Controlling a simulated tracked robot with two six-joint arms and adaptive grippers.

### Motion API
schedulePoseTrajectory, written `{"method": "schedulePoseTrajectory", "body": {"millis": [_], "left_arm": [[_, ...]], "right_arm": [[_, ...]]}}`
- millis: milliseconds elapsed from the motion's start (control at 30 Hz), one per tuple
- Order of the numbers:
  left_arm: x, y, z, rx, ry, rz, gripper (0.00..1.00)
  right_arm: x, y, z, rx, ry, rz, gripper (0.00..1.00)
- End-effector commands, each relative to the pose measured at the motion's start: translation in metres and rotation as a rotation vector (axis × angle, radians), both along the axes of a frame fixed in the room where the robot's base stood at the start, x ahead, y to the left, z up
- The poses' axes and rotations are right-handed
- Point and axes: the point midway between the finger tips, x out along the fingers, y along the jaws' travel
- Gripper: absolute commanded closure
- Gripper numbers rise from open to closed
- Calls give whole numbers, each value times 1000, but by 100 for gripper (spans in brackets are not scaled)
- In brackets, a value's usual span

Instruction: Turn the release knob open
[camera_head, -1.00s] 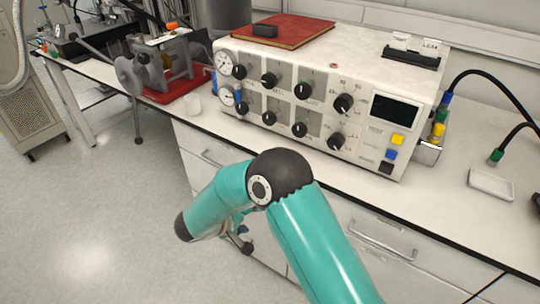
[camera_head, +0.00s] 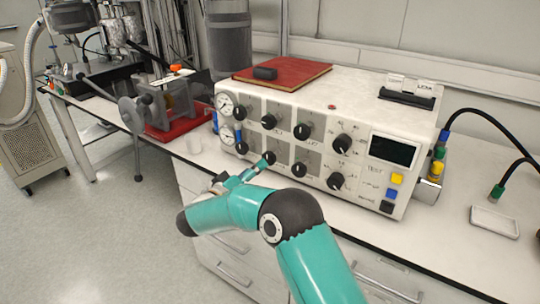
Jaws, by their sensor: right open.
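The control box (camera_head: 355,108) on the bench has two rows of black knobs on its front. Their labels are too small to read, so I cannot tell which is the release knob. My right gripper (camera_head: 264,161) is open, with its fingertips at the lower-row knob (camera_head: 269,158), second from the left. I cannot tell whether they touch it or sit just in front of it. My right forearm hides part of the bench front below. My left gripper is not in view.
A red book (camera_head: 284,74) with a small black block lies on the box. Two gauges sit at its left end. A white dish (camera_head: 495,221) lies on the right of the bench. A red tray (camera_head: 178,127) with a clamped apparatus stands at left.

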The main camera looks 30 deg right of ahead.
Motion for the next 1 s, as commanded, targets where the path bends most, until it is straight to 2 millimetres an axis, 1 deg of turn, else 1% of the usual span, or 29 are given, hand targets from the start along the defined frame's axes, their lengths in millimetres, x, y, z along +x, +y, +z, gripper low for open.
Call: {"method": "schedulePoseTrajectory", "body": {"millis": [33,100,200,300,500,767,800,867,1000], "left_arm": [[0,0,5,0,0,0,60],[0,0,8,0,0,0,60],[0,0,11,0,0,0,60],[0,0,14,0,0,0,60],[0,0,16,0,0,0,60],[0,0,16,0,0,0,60],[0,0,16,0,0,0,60],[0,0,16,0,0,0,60],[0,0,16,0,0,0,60]], "right_arm": [[3,-12,2,0,1,-5,30],[9,-25,2,0,0,-4,30],[15,-40,1,0,1,-4,30],[20,-51,1,1,1,-3,30],[25,-63,0,0,2,-1,30],[25,-64,-1,0,2,-1,30],[25,-64,0,0,1,-1,33],[25,-64,-1,0,1,-1,43],[25,-64,-1,1,2,-1,66]]}}
